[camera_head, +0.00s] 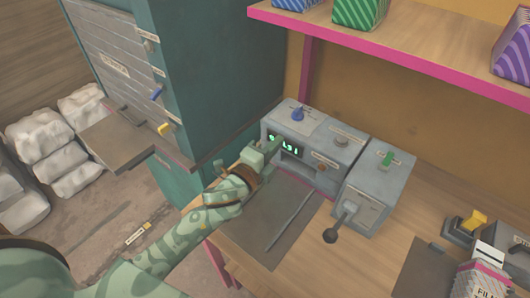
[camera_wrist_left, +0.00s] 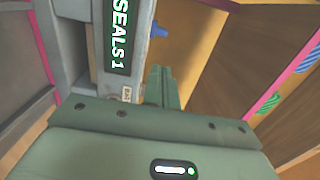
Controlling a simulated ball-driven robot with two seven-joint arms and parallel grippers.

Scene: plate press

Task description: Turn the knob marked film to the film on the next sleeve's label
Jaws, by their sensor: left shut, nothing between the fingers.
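A grey press unit (camera_head: 335,145) stands on the bench with a lit green display (camera_head: 290,147) on its front. A blue knob (camera_head: 298,114) sits on a pale plate on its top; the lettering there is too small to read. My left gripper (camera_head: 276,146) is shut and empty, in front of the display and below the blue knob. In the left wrist view the shut fingers (camera_wrist_left: 160,72) point toward the blue knob (camera_wrist_left: 158,30) and are apart from it. The display (camera_wrist_left: 121,35) there reads "SEALS 1".
A second grey box (camera_head: 365,190) has a green switch (camera_head: 388,158) and a black-knobbed lever (camera_head: 331,235). A dark mat (camera_head: 265,225) lies in front. A pink-edged shelf (camera_head: 400,60) overhangs behind. A teal cabinet (camera_head: 215,70) stands left. A yellow-handled item (camera_head: 473,220) is at right.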

